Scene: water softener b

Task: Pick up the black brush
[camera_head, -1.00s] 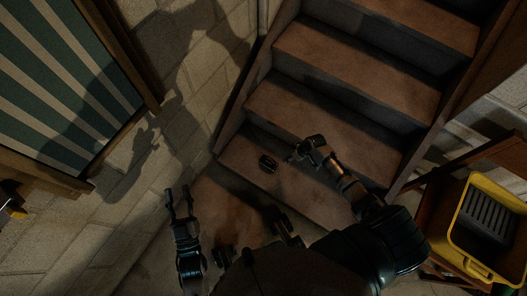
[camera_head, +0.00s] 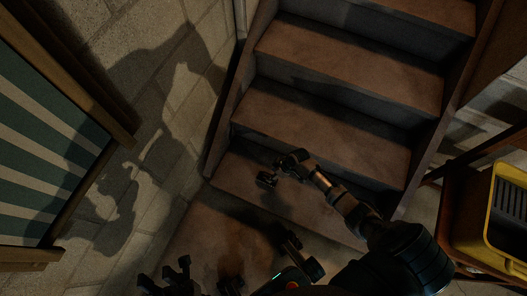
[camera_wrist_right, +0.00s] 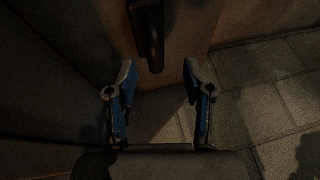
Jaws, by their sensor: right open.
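The black brush (camera_head: 266,179) lies on a brown wooden stair step in the head view. In the right wrist view the dark brush (camera_wrist_right: 149,36) shows at the top centre, just beyond the fingertips and roughly in line with the gap between them. My right gripper (camera_head: 277,171) is over the step close beside the brush; it partly hides it in the head view. In the wrist view its two blue-sided fingers (camera_wrist_right: 158,72) are apart with nothing between them. My left gripper (camera_head: 177,268) is low at the left, fingers apart and empty, away from the brush.
The wooden staircase (camera_head: 325,133) rises toward the top right, with a side board along its left. A stone wall (camera_head: 190,75) and a green striped panel (camera_head: 45,165) are at the left. A yellow tray (camera_head: 494,228) rests on a wooden stand at the right.

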